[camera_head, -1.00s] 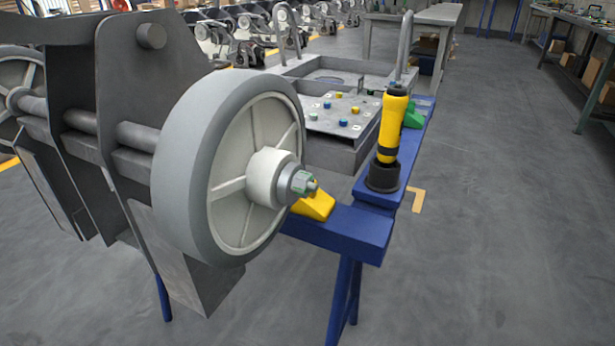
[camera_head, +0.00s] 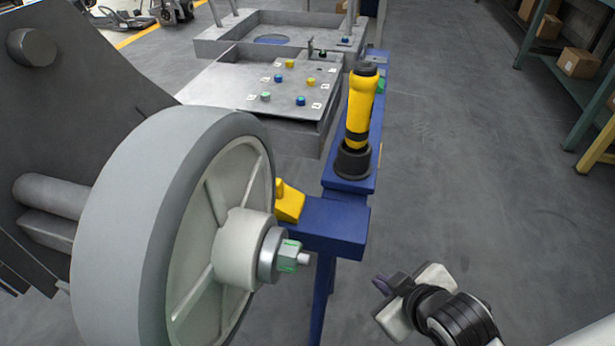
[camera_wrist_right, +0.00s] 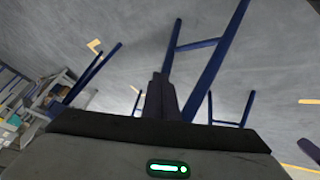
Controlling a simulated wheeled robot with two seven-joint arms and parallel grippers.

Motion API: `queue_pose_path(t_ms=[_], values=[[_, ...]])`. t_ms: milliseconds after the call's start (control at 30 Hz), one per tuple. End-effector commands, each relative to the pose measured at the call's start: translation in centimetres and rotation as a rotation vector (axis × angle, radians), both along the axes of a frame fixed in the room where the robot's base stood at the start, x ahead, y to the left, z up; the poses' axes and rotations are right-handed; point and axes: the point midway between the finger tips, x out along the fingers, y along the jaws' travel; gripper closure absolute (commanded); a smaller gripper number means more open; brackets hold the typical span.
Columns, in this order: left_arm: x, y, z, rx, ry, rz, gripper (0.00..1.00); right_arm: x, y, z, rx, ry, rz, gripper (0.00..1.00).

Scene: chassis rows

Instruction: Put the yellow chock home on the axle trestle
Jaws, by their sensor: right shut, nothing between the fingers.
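The yellow chock (camera_head: 289,203) sits on the blue axle trestle (camera_head: 337,224), close behind the wheel (camera_head: 135,225). The wheel's rim hides the chock's left part, so I cannot tell how it is seated. My right gripper (camera_head: 384,286) is low at the right, in front of the trestle and apart from chock and wheel. It is shut and empty. In the right wrist view its dark fingers (camera_wrist_right: 160,95) are together, with the trestle's blue legs beyond. My left gripper is not in view.
A yellow-and-black tool (camera_head: 358,110) stands upright in a black cup on the trestle's beam. A grey tray (camera_head: 230,85) with coloured knobs is behind. The wheel's hub nut (camera_head: 287,256) sticks out toward the trestle end. The floor at right is open, with shelving (camera_head: 560,70) beyond.

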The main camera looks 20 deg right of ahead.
Motion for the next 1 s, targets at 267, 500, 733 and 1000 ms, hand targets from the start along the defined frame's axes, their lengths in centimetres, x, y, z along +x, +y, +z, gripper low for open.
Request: queue_pose_path(t_ms=[267,500,733,1000], values=[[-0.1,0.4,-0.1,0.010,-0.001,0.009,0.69,7.6,-8.2,7.8,-0.510,-0.360,0.170,1.00],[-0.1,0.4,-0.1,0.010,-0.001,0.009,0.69,12.4,-9.0,17.7,-1.156,-0.735,0.492,1.00],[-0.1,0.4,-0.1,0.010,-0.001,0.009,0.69,11.8,-3.8,21.9,-1.856,-1.054,0.926,1.00],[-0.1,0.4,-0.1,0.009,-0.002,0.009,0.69,7.6,-0.2,18.2,-2.337,-1.335,1.373,1.00]])
